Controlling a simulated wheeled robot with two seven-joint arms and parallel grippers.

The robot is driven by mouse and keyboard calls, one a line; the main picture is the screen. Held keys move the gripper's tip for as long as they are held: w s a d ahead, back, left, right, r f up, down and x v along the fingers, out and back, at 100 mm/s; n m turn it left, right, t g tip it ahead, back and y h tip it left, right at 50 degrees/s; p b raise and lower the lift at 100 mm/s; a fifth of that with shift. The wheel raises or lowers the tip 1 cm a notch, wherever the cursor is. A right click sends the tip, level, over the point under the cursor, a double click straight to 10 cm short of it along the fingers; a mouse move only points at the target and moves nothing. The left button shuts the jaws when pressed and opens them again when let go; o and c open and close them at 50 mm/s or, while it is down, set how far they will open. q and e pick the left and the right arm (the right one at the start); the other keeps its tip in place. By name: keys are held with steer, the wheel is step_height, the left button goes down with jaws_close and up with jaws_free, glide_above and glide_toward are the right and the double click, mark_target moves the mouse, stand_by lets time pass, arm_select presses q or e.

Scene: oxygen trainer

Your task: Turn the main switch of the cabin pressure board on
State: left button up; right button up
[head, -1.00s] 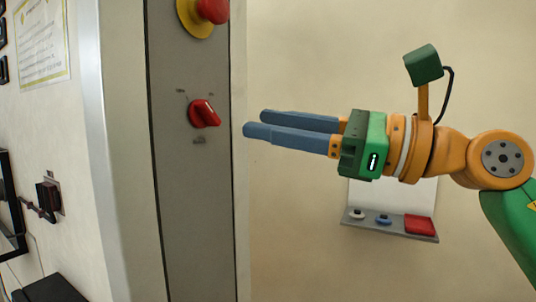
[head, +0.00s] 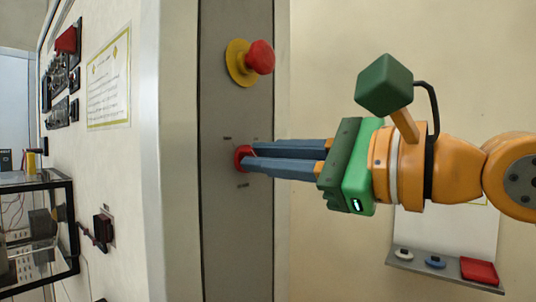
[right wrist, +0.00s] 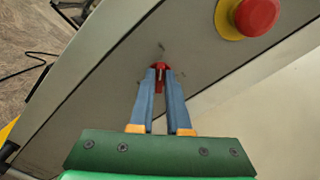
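The main switch is a red rotary knob (head: 241,157) on a grey panel strip (head: 236,240). My right gripper (head: 248,156) is at it from the right, its blue fingertips covering much of the knob in the head view. In the right wrist view the knob (right wrist: 160,66) shows between and just beyond the two fingertips (right wrist: 160,76). The fingers stand apart, one on each side of it. Whether they touch it is too small to tell. The knob's pointing direction is mostly hidden. My left gripper is not in view.
A red emergency button on a yellow base (head: 251,62) juts out above the knob. A small shelf (head: 445,268) with a red box (head: 479,271) hangs at the lower right. A dark-framed case (head: 70,225) and a printed sheet (head: 108,80) are at the left.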

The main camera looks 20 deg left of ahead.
jaws_close()
steer(key=shift+m, duration=0.3)
steer(key=shift+w+d+m+b, duration=0.15)
steer(key=shift+m+b, duration=0.65)
steer(key=shift+m, duration=3.5)
steer(key=shift+w+m+b, duration=0.2)
steer(key=shift+m+b, duration=0.55)
steer(key=shift+m, duration=3.55)
steer(key=o, duration=0.6)
jaws_free()
steer(key=shift+c, duration=0.2)
